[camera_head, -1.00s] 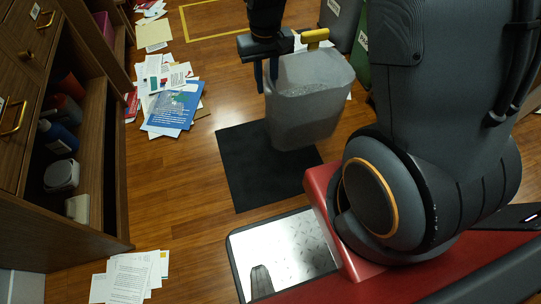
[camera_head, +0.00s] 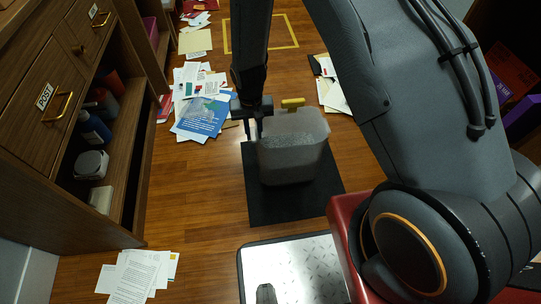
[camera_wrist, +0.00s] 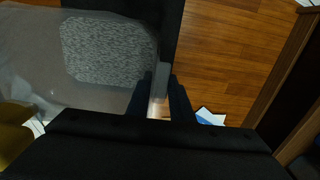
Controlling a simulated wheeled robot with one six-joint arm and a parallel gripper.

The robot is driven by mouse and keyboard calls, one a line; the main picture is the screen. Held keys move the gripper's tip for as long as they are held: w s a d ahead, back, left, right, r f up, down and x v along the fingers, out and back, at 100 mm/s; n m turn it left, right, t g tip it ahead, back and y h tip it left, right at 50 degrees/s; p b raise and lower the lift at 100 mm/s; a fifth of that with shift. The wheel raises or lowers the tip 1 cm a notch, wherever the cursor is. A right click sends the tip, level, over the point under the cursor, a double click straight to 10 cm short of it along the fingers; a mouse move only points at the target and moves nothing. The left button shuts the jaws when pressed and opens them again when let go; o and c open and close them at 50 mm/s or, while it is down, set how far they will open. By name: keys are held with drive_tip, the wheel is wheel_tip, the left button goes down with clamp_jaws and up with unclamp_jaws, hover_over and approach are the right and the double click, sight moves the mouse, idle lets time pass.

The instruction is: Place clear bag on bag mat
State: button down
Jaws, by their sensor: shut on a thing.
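The clear bag (camera_head: 293,148) is a translucent, box-shaped bag with grey shredded matter at its bottom. It is upright over the black bag mat (camera_head: 262,208); I cannot tell whether its base touches the mat. My gripper (camera_head: 256,128) is at the bag's left upper edge. In the wrist view the fingers (camera_wrist: 160,95) are shut on the edge of the bag (camera_wrist: 40,50), with its grey contents showing through. The mat also shows as a dark patch in the wrist view (camera_wrist: 150,8).
A wooden cabinet (camera_head: 50,90) with open shelves stands at the left. Papers and a blue leaflet (camera_head: 203,117) lie on the floor left of the mat. More papers (camera_head: 125,280) lie at the lower left. A yellow floor outline (camera_head: 285,48) is at the back.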

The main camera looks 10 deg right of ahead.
wheel_tip(320, 180, down, 7)
drive_tip(key=b, duration=0.1)
drive_tip(key=shift+b, duration=0.35)
drive_tip(key=shift+f, duration=0.2)
drive_tip(key=c, duration=1.6)
unclamp_jaws()
drive_tip(key=shift+o, duration=0.2)
